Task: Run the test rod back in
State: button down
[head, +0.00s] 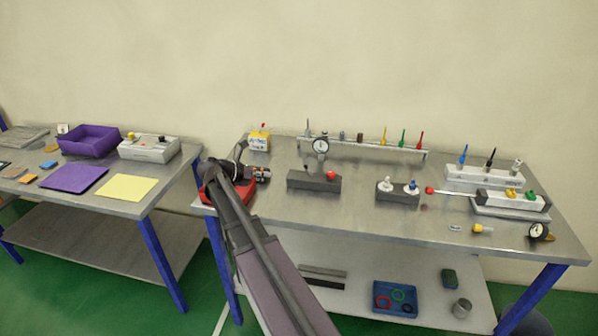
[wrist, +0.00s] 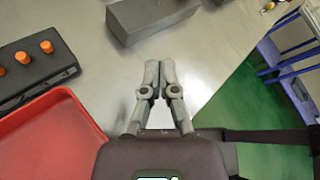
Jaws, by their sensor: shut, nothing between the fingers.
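The test rod (head: 455,193) is a thin pale rod in the head view. It sticks out leftward from the left end of a white block-shaped cylinder (head: 495,199) on the right part of the bench. A red ball (head: 429,190) caps its free end, clear of the block. My gripper (wrist: 161,70) is shut and empty in the wrist view, its fingertips together above bare bench top. In the head view my arm reaches over the bench's left end, far left of the rod, and I cannot make out the fingers there.
A red tray (wrist: 45,138) and a black block with orange knobs (wrist: 32,65) lie left of my gripper. A grey block (wrist: 148,18) lies ahead. In the head view, a white-and-blue knobbed block (head: 398,196) stands just left of the red ball. A gauge (head: 538,231) sits front right.

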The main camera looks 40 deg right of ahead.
jog(key=shift+d+f, duration=0.1)
jog(key=shift+b+x, duration=0.5)
jog(key=shift+x, duration=0.45)
jog(key=b, duration=0.3)
send_near(308, 173)
jog(key=shift+s+d+f, duration=0.3)
jog(key=shift+f, duration=0.3)
jog(key=shift+s+d+f, duration=0.25)
jog(key=shift+s+f, duration=0.1)
jog(key=shift+f, duration=0.3)
jog(key=d, duration=0.1)
jog(key=d+r+p, duration=0.1)
jog(key=d, duration=0.1)
jog(key=shift+w, duration=0.15)
jog(key=shift+w+d+r, duration=0.1)
jog(key=shift+d, duration=0.55)
